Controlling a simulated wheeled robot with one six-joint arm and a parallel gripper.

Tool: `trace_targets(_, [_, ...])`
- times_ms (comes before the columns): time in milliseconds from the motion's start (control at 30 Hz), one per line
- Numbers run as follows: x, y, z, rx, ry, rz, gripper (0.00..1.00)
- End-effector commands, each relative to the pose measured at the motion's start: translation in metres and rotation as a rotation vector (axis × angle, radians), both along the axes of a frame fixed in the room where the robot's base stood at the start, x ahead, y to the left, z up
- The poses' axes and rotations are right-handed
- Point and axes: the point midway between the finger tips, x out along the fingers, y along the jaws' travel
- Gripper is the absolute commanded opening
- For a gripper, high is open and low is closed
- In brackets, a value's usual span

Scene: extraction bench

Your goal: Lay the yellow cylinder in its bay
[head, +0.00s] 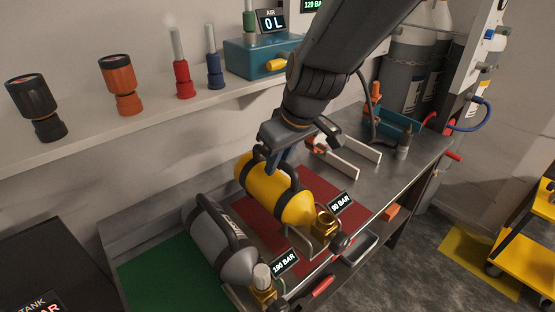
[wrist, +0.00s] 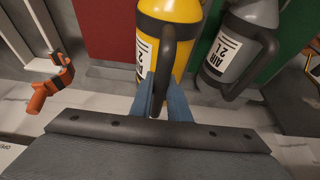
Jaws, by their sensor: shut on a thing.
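The yellow cylinder (head: 264,188) has black bands, a black handle and a brass valve, with a "90 BAR" tag beside it. It is over the red area of the bench (head: 318,187); I cannot tell whether it touches the surface. My gripper (head: 279,160) is shut on its handle. In the wrist view, the blue fingers (wrist: 166,98) close around the black handle of the yellow cylinder (wrist: 178,14). Two white rails (head: 340,164) form an empty slot behind and to the right of the cylinder.
A grey cylinder (head: 215,240) tagged "190 BAR" lies close on the left, by a green area (head: 160,273). The shelf (head: 70,150) behind holds torches and a teal box (head: 250,58). Tall grey tanks (head: 405,75) stand at the back right. A yellow cart (head: 520,240) is on the right.

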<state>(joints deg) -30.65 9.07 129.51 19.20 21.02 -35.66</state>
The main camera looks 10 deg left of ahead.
Motion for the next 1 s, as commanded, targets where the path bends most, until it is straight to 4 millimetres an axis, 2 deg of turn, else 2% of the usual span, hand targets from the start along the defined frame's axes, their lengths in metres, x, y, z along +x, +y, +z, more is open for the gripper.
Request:
trace_targets(633, [0.002,0.001,-0.042,0.004,-0.006,0.0,0.0])
trace_targets(1000, [0.002,0.001,-0.051,0.004,-0.006,0.0,0.0])
